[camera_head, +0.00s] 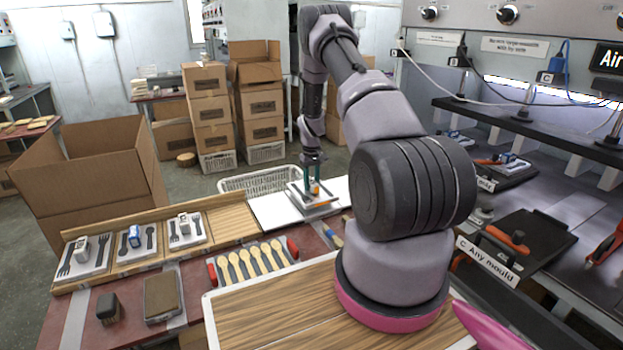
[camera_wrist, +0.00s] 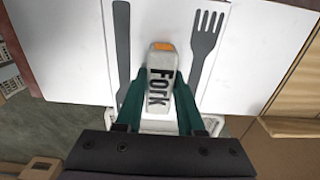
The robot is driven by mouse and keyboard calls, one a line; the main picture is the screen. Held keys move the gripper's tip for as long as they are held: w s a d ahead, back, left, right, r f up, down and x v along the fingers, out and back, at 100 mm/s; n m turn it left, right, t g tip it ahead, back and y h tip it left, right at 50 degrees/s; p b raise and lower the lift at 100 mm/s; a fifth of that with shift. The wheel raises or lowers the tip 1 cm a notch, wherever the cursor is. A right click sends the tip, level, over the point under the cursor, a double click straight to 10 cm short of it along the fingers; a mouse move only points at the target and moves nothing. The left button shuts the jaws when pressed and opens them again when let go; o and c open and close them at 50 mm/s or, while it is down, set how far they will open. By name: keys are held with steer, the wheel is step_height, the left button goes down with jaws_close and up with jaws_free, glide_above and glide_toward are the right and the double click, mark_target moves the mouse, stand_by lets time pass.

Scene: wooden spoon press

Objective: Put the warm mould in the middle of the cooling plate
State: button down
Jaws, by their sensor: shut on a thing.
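The wrist view shows the white plate (camera_wrist: 60,50) on both sides too. I cannot tell whether the mould touches it.
Left of the white plate, a wooden rack (camera_head: 235,222) holds several other moulds. A white basket (camera_head: 262,180) stands behind. Wooden spoons (camera_head: 255,262) lie in front. A press with an "Any mould" label (camera_head: 488,261) is at right. My arm hides the plate's right part.

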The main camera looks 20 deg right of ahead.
steer(key=shift+f, duration=0.9)
steer(key=shift+f, duration=0.1)
steer(key=c, duration=0.5)
jaws_free()
steer(key=shift+f, duration=0.1)
